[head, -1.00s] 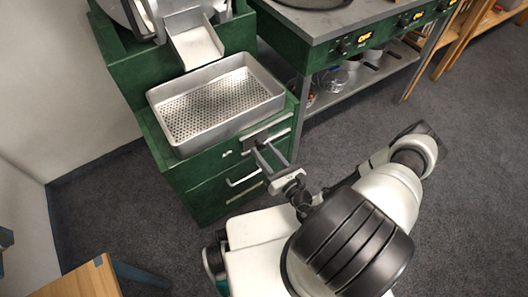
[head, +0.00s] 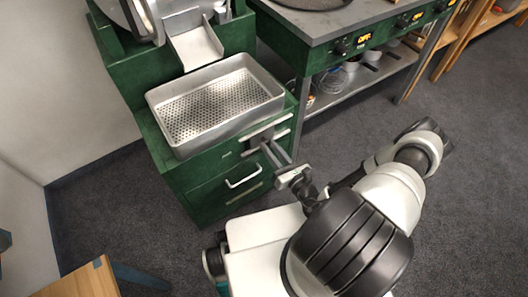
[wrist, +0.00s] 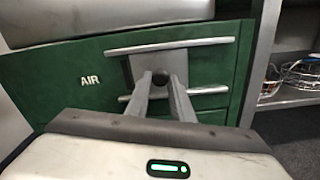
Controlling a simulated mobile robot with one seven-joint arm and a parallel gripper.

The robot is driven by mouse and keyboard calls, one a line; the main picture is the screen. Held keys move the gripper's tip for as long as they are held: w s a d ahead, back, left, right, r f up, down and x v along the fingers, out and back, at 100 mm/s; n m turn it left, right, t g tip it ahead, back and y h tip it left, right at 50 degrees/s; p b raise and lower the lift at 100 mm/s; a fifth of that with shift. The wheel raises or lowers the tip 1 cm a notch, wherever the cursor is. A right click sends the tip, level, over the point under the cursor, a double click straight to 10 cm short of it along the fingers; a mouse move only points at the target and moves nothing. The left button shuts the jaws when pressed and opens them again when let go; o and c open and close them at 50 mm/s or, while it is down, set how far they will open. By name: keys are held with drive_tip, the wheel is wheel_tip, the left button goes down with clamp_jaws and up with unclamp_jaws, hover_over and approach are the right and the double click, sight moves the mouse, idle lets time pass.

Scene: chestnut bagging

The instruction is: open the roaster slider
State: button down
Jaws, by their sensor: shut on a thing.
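The roaster slider is a grey plate (wrist: 141,66) with a round dark knob (wrist: 161,78), set between two horizontal metal rails on a green panel marked AIR (wrist: 89,80). My gripper (wrist: 160,82) is shut on the knob, one finger on each side. In the head view my gripper (head: 273,152) reaches the green roaster (head: 205,182) front just below the perforated tray. There the fingers partly hide the plate and knob.
The metal tray (head: 165,145) overhangs just above the slider. A drawer handle (head: 244,177) sits below it. A green-fronted stove table (head: 330,82) with a lower shelf stands to the right. A wooden table corner (head: 85,284) is at lower left. Open carpet lies to the right.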

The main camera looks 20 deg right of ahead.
drive_tip(key=d, duration=0.2)
drive_tip(key=w+d, duration=0.1)
drive_tip(key=d, duration=0.2)
drive_tip(key=shift+w+d+b, duration=0.3)
drive_tip(key=shift+w, duration=0.1)
drive_tip(key=c, duration=1.5)
unclamp_jaws()
drive_tip(key=shift+c, duration=0.2)
drive_tip(key=p+v, duration=0.2)
drive_tip(key=v, duration=1.5)
drive_tip(key=shift+s, duration=0.2)
drive_tip(key=shift+r, duration=0.1)
